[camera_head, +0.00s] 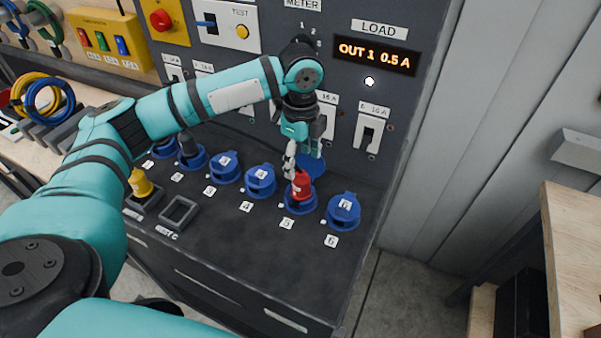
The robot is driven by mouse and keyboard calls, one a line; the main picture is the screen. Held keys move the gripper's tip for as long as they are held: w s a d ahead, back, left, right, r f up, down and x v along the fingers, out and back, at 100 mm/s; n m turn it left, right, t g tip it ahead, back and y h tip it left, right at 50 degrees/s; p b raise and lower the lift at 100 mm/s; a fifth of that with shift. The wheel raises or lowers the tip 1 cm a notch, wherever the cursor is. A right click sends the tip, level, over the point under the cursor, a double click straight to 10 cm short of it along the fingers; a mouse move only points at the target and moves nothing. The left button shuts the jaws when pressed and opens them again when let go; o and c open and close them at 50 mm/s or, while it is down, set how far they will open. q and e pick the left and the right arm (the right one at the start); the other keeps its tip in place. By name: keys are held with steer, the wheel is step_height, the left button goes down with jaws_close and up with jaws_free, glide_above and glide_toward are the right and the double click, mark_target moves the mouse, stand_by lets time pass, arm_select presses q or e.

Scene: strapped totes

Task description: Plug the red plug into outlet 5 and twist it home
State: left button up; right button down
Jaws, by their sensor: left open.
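The red plug (301,187) stands upright at blue outlet 5 (289,207), which has its label in front. Its lower end is inside or against the outlet; how deep it sits and how far it is turned I cannot tell. The outlet's blue lid (314,168) is raised behind the plug. My left gripper (301,160) points down just above and behind the plug, its fingers open. One finger shows close to the plug's top left; whether it touches is unclear. My right gripper is not in view.
A yellow plug (140,184) stands in a holder beside an empty holder (180,212). The load display (374,55) reads OUT 1 0.5 A. Breaker switches (369,135) line the panel behind.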

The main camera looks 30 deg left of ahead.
mark_target(300, 172)
arm_select(q)
step_height(300, 172, down, 5)
steer(key=shift+f+p, duration=0.2)
steer(key=shift+p, duration=0.2)
steer(key=shift+f, duration=0.5)
steer(key=c, duration=1.4)
steer(key=shift+o, duration=0.2)
steer(key=shift+m+p, duration=0.45)
steer(key=shift+m, duration=0.05)
steer(key=shift+m, duration=0.3)
steer(key=shift+r+p, duration=0.1)
steer(key=shift+p, duration=0.2)
steer(key=shift+m, duration=0.4)
